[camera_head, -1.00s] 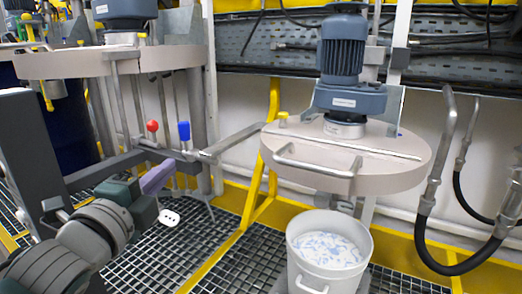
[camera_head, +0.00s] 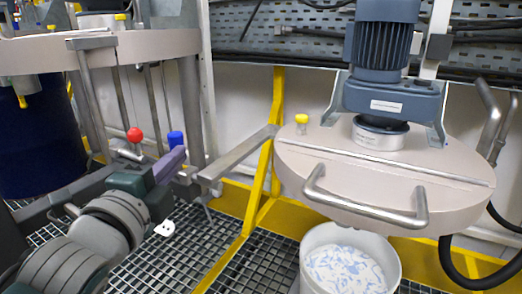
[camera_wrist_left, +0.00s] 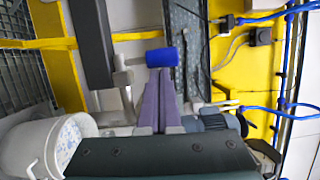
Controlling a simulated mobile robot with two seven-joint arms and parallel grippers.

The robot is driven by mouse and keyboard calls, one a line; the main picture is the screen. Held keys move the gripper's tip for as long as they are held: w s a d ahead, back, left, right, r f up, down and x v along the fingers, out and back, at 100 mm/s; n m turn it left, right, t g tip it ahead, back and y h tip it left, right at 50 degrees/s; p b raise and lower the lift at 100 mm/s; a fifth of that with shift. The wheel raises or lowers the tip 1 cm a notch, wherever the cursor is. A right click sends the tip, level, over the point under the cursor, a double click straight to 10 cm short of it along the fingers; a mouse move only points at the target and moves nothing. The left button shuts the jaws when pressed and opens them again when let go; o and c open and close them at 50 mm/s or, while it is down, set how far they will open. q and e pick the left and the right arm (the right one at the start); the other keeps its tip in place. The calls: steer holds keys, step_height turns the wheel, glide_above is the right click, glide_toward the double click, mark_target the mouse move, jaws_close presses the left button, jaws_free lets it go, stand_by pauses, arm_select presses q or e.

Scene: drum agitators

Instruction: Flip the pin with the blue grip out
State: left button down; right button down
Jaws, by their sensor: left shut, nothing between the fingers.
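The pin's blue grip (camera_head: 176,140) stands upright on a grey bracket beside the bar left of the right-hand drum lid. My left gripper (camera_head: 178,154), with purple fingers, is shut and empty just below and in front of it. In the left wrist view the blue grip (camera_wrist_left: 162,57) lies right at the tips of the closed fingers (camera_wrist_left: 159,72). I cannot tell whether they touch. The gripper hides the lower part of the pin in the head view. A similar pin with a red grip (camera_head: 134,135) stands to the left.
The round beige lid (camera_head: 450,190) carries a grey motor (camera_head: 378,45) and a front handle (camera_head: 365,207). A white bucket (camera_head: 392,262) of blue-white material stands below it. A yellow post (camera_head: 275,120) rises behind the bar. Another lid (camera_head: 35,55) is at the left.

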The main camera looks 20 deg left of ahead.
arm_select(q)
steer(key=shift+s, duration=0.1)
arm_select(e)
steer(key=shift+s+d, duration=0.15)
arm_select(q)
steer(key=a, duration=0.6)
steer(key=shift+w, duration=0.25)
arm_select(e)
steer(key=shift+d+f, duration=0.1)
steer(key=shift+d, duration=0.05)
arm_select(q)
steer(key=shift+d, duration=0.1)
